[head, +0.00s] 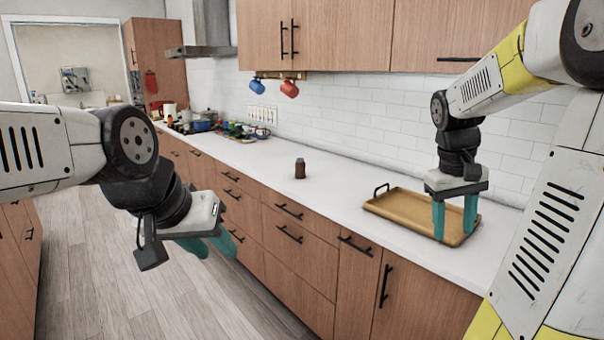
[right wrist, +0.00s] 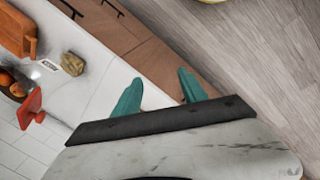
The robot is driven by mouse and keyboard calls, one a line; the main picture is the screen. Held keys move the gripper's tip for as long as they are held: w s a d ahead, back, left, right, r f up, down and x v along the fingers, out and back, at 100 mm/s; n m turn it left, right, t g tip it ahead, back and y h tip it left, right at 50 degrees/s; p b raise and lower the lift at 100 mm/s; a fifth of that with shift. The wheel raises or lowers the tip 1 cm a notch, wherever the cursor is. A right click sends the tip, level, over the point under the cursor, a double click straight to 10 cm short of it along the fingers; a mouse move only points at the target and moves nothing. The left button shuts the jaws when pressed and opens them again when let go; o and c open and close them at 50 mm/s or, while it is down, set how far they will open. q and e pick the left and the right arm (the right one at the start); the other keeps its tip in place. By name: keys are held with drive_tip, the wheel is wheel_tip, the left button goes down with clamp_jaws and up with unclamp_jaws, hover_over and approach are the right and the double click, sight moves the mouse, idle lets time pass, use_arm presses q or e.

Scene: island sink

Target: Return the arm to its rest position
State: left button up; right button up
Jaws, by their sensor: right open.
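My right gripper (head: 455,218) is open and empty, its two teal fingers pointing down over the tan tray (head: 398,207) on the counter. From the head view I cannot tell whether the fingertips touch the tray. The right gripper's fingers (right wrist: 160,95) also show in the right wrist view, spread apart with nothing between them. My left gripper (head: 212,248) is at the left, in front of the drawers and over the floor. Its two teal fingers are apart and hold nothing.
A small brown bottle (head: 300,168) stands on the white counter (head: 335,187), left of the tray. Pots and other items crowd the counter's far end. Blue and red mugs (head: 289,89) hang under the upper cabinets. The wooden floor (head: 120,285) is clear.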

drive_tip(key=s+a+r+t+y, duration=0.1)
drive_tip(key=s+a+t+y, duration=0.1)
drive_tip(key=s+a, duration=0.3)
drive_tip(key=s+a+r+t+y, duration=0.1)
drive_tip(key=s+a, duration=0.4)
drive_tip(key=a, duration=0.8)
drive_tip(key=t+y, duration=0.1)
drive_tip(key=t, duration=0.1)
drive_tip(key=shift+s+r+t, duration=0.4)
